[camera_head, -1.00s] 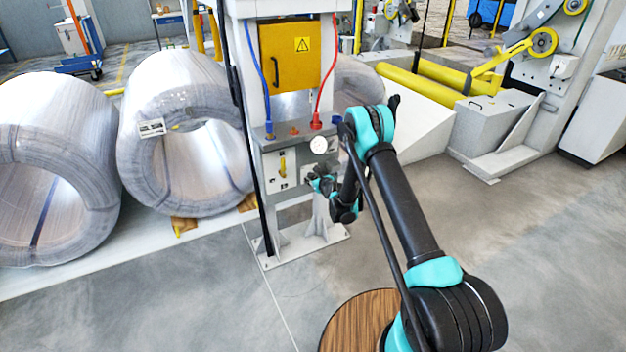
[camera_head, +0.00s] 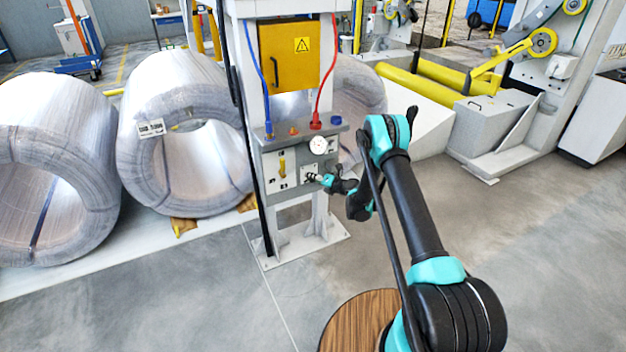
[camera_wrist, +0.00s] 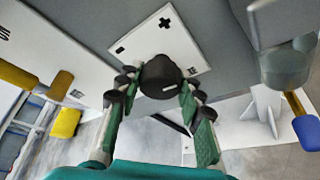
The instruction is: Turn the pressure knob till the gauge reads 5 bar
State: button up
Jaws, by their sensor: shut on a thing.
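The pressure knob (camera_wrist: 161,77) is a black round knob with a small white mark, on a white plate (camera_wrist: 187,50) with plus and minus signs. My gripper (camera_wrist: 158,86) has its fingers on both sides of the knob and is shut on it. In the head view my gripper (camera_head: 318,178) reaches the panel from the right and hides most of the knob. The gauge (camera_head: 318,145) is a white round dial just above the knob. Its needle is too small to read.
A yellow lever (camera_head: 282,164) sits on the panel left of the knob. A blue hose (camera_head: 262,75) and a red hose (camera_head: 329,75) run down to fittings above the gauge. Large wire coils (camera_head: 185,135) stand at left. The floor in front of the panel is clear.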

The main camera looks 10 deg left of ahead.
jog(key=shift+m+y, duration=0.9)
jog(key=shift+m, duration=0.5)
jog(key=o, duration=1.2)
jog(key=shift+c, duration=0.2)
jog(key=r, duration=0.8)
jog(key=shift+s+a+r, duration=0.2)
jog(key=shift+r, duration=0.2)
jog(key=shift+w+d+r, duration=0.1)
jog(key=shift+r, duration=0.4)
